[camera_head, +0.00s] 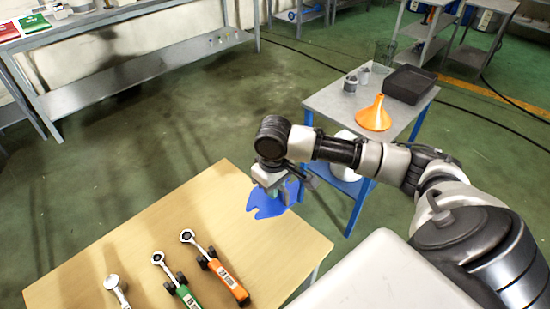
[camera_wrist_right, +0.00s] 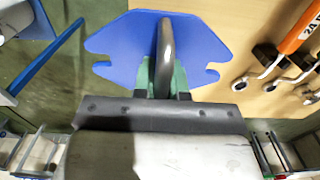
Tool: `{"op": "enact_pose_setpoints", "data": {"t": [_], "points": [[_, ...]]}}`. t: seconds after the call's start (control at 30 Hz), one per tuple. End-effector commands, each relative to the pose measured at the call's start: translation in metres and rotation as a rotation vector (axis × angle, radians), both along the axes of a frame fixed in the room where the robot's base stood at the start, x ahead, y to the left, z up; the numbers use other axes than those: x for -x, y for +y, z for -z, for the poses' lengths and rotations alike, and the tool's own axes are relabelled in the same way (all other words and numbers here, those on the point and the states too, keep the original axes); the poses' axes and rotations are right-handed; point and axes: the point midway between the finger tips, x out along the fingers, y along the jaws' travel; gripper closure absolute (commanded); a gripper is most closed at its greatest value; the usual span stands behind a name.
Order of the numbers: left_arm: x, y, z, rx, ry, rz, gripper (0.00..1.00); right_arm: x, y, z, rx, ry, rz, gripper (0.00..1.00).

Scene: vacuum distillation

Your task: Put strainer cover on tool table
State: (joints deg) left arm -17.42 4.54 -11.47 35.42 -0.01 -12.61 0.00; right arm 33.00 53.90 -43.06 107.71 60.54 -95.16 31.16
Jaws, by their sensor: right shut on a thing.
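The strainer cover is a flat blue plate (camera_head: 268,204) with notches in its edge and a grey curved handle (camera_wrist_right: 166,45). My right gripper (camera_head: 272,180) is shut on the handle, and the plate hangs below it. The tool table (camera_head: 205,208) has a light wooden top and stands at the lower left in the head view. The cover overlaps the table's far right corner in that view; I cannot tell how high above the top it is. In the right wrist view the cover (camera_wrist_right: 120,45) lies between green floor and the wooden top. My left gripper is not in view.
Several ratchet tools lie on the tool table's near part, among them a green one (camera_head: 187,297) and an orange one (camera_head: 228,282). A grey and blue side table (camera_head: 333,101) behind holds an orange funnel (camera_head: 373,117) and a black tray (camera_head: 408,85). The wooden top's far left part is clear.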

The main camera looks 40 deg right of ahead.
Motion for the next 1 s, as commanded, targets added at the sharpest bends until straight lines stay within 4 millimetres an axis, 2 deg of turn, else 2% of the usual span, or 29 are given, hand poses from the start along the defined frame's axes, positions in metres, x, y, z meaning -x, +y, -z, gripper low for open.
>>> {"op": "enact_pose_setpoints", "data": {"t": [0.03,0.2,0.4,0.57,0.83,1.0], "points": [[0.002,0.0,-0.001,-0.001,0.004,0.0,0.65,-0.008,0.01,0.003,-0.005,-0.005,-0.002,1.0],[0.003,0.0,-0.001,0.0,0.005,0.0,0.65,-0.029,0.035,0.023,-0.004,-0.005,0.0,1.0],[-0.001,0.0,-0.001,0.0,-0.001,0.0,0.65,-0.046,0.056,0.04,-0.001,-0.006,0.001,1.0],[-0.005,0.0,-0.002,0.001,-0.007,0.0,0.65,-0.05,0.061,0.045,-0.001,-0.005,0.001,1.0],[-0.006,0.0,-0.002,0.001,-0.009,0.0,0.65,-0.049,0.061,0.077,0.002,-0.003,0.001,1.0],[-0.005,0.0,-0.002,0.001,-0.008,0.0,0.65,-0.049,0.061,0.085,0.0,-0.005,0.0,1.0]]}}
